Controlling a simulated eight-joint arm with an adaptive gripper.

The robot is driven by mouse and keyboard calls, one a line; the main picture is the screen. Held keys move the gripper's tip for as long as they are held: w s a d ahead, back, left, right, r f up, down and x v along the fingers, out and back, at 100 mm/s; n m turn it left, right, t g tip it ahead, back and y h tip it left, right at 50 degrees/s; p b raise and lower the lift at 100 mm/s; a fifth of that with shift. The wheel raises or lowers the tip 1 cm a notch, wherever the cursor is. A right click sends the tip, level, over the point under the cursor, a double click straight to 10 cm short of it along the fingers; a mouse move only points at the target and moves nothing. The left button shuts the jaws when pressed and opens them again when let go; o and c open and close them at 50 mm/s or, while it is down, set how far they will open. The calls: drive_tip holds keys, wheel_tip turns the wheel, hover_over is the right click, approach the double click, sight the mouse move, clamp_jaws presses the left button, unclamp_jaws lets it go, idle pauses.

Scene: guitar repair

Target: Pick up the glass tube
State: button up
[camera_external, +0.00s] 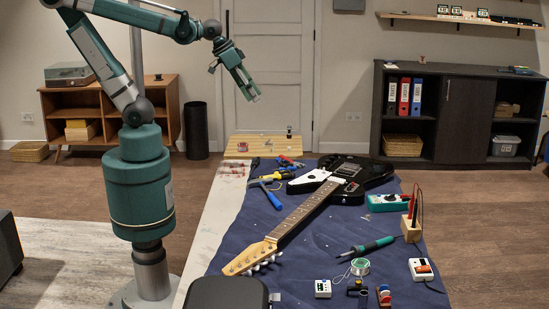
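I cannot make out a glass tube for certain. A small upright object (289,131) with a dark top stands at the back right of the wooden board (236,147); it is too small to tell whether it is glass. My gripper (254,97) hangs in the air above the far end of the workbench, pointing down and to the right. It touches nothing that I can see. Its fingers look close together, but the gap between them is too small to judge.
An electric guitar (311,208) lies across the blue mat (221,245). Blue-handled and yellow-handled tools lie left of its body. A teal meter (388,202), a soldering iron (367,246), a solder spool (360,266) and small boxes lie to the right. A black case (227,294) is in front.

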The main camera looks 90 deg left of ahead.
drive_tip(key=w+a+n+g, duration=0.2)
drive_tip(key=w+a+n, duration=0.3)
drive_tip(key=w+a, duration=0.55)
drive_tip(key=n+g+p, duration=0.2)
drive_tip(key=n+g, duration=0.2)
drive_tip(key=n, duration=0.8)
hover_over(289, 126)
drive_tip(key=shift+h, duration=0.3)
wheel_tip(289, 126, down, 23)
drive_tip(key=shift+r, duration=0.1)
drive_tip(key=shift+a+f, duration=0.2)
drive_tip(key=shift+f, duration=0.05)
drive_tip(key=shift+f, duration=1.3)
